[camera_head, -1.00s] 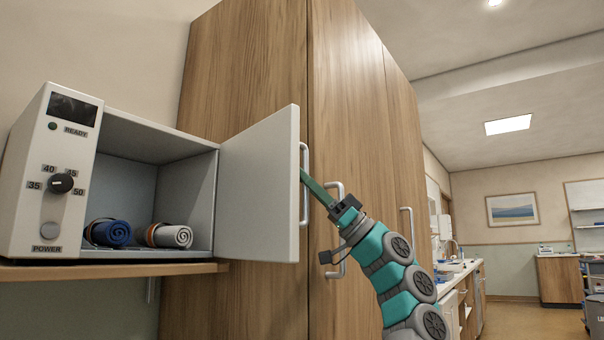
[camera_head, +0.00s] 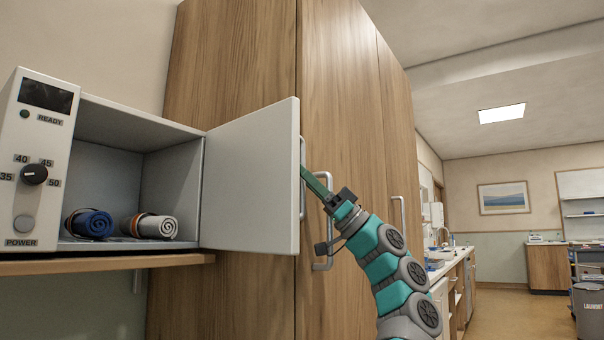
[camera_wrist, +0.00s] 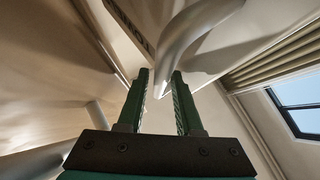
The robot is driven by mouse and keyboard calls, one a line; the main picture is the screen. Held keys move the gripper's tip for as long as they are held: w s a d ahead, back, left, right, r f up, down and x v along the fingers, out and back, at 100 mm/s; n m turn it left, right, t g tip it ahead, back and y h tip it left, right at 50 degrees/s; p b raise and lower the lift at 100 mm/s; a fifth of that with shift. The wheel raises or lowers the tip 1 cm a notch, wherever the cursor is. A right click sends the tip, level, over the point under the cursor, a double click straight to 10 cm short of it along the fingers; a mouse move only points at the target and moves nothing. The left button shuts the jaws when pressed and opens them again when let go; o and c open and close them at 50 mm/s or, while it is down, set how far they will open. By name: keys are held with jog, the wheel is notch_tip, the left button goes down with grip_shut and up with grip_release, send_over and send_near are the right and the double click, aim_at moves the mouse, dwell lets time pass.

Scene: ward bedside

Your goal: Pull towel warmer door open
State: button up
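The towel warmer (camera_head: 22,180) stands on a wooden shelf at the left in the head view. Its white door (camera_head: 250,180) stands wide open, swung out to the right, and the inside shows. The grey door handle (camera_head: 302,190) is on the door's right edge. My gripper (camera_head: 305,172) reaches it from the lower right. A blue rolled towel (camera_head: 90,223) and a white rolled towel (camera_head: 152,226) lie inside.
A tall wooden cabinet (camera_head: 235,70) with bar handles rises right behind the door and my arm. The warmer's shelf (camera_head: 100,263) has a front edge below it. Open floor (camera_head: 505,315) lies at the right, with a laundry bin (camera_head: 588,310) at the far right.

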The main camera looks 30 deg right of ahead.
jog(key=shift+o, duration=0.8)
jog(key=shift+f, duration=0.1)
jog(key=b+v, duration=0.1)
jog(key=v, duration=0.6)
jog(key=shift+s+d+f+b, duration=0.15)
jog(key=shift+d+f+b, duration=0.1)
jog(key=shift+b, duration=0.1)
jog(key=shift+s, duration=0.1)
